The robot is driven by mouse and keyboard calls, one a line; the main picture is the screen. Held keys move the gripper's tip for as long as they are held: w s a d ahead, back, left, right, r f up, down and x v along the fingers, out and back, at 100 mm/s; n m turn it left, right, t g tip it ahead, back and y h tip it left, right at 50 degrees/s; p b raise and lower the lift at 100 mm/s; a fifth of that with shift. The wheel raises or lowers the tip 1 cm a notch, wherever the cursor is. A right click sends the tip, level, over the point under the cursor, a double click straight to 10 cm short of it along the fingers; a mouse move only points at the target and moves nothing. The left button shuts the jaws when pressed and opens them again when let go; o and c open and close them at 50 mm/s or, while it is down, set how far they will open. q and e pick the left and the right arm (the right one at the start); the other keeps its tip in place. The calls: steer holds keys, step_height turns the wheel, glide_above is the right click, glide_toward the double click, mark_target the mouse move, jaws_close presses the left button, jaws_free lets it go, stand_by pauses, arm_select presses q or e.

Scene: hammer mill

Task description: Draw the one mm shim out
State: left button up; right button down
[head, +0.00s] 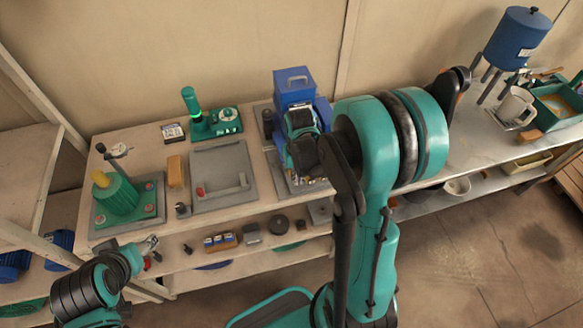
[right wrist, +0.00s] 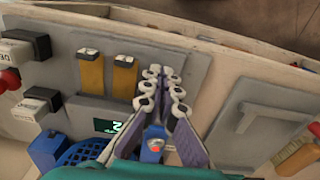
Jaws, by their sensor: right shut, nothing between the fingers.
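My right gripper (right wrist: 163,80) is shut and empty over a grey panel (right wrist: 65,55) in the right wrist view. Two brass-coloured strips with pale tops, a left one (right wrist: 91,72) and a right one (right wrist: 124,75), stand side by side on the panel, left of the fingertips and apart from them. I cannot tell whether either is the one mm shim; no thickness marking is readable. In the head view my right arm hides the fingertips, by the blue machine (head: 293,88). My left gripper (head: 149,243) is at the bench's front edge; its jaws are too small to read.
Boxes with dark ends (right wrist: 42,102), a red knob (right wrist: 8,80) and a lit display (right wrist: 108,127) lie near the panel. A grey tray (head: 221,160) is on the bench, left of the machine. A green cone-shaped part (head: 118,197) stands further left.

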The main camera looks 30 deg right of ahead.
steer(key=shift+s+a+f+b, duration=0.1)
steer(key=shift+s+a+b, duration=0.05)
steer(key=shift+s, duration=0.4)
steer(key=shift+s+a+f+b, duration=0.1)
steer(key=shift+s+a+b, duration=0.05)
steer(key=shift+s, duration=0.4)
stand_by(1.0)
steer(key=shift+r, duration=0.1)
step_height(320, 180, up, 6)
steer(key=p, duration=0.4)
steer(key=shift+p, duration=0.3)
stand_by(0.5)
steer(key=s+a+r+n+t+b, duration=0.2)
steer(key=s+a+r+t+b, duration=0.3)
steer(key=a+r+t+b, duration=0.1)
steer(key=a+t+b, duration=0.1)
steer(key=a+b, duration=0.1)
steer(key=a, duration=0.1)
steer(key=shift+n, duration=0.3)
steer(key=shift+w+a, duration=0.1)
